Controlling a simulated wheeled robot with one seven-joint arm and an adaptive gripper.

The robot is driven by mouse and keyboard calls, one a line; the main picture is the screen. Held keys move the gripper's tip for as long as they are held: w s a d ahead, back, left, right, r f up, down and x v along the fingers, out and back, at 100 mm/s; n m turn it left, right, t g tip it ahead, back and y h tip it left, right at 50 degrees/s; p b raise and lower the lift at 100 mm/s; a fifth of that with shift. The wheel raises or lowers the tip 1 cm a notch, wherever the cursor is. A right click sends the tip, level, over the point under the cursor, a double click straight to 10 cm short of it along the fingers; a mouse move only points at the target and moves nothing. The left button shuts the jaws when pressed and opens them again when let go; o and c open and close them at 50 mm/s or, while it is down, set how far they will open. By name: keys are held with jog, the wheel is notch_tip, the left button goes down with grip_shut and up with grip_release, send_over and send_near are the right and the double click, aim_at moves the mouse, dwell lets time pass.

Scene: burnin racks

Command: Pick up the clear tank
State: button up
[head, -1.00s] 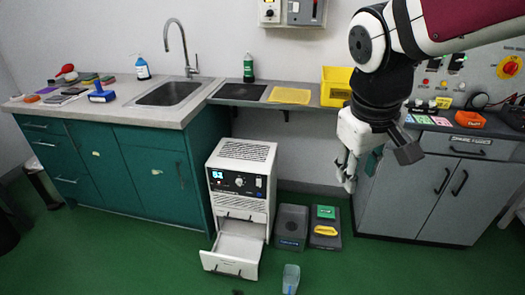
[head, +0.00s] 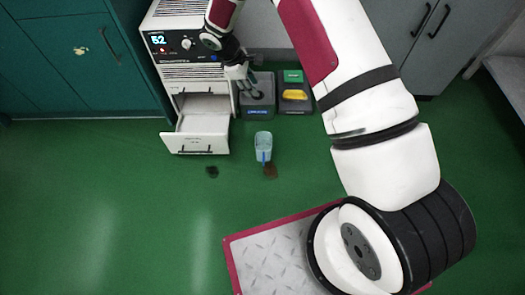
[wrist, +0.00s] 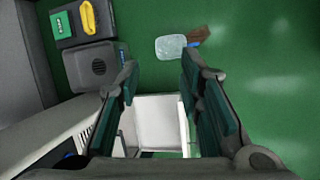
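The clear tank (head: 263,141) is a small, see-through, bluish container on the green floor, right of the open drawer. It also shows in the wrist view (wrist: 171,47), just beyond my fingertips, with a blue part at its right end. My gripper (head: 246,88) is above the floor near the front of the machine, behind the tank in the head view. In the wrist view my gripper (wrist: 158,64) has its two green-padded fingers wide apart, with nothing between them. The tank is not touched.
A white machine (head: 178,40) with a lit display has its lower drawer (head: 195,140) pulled out, below my gripper. Open floor spreads in front.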

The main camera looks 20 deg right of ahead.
jog(key=s+a+f+n+b, duration=0.1)
jog(key=s+f+b, duration=0.1)
jog(key=f, duration=0.9)
jog(key=s+a+f+n+g+b, duration=0.1)
jog(key=f+n+b, duration=0.15)
jog(key=f, duration=0.95)
jog(key=s+a+f+n+b, duration=0.1)
jog(key=s+f+b, duration=0.15)
jog(key=f, duration=0.85)
jog(key=shift+b+x, duration=3.3)
jog(key=shift+x, duration=4.25)
jog(key=shift+w, duration=0.15)
grip_shut()
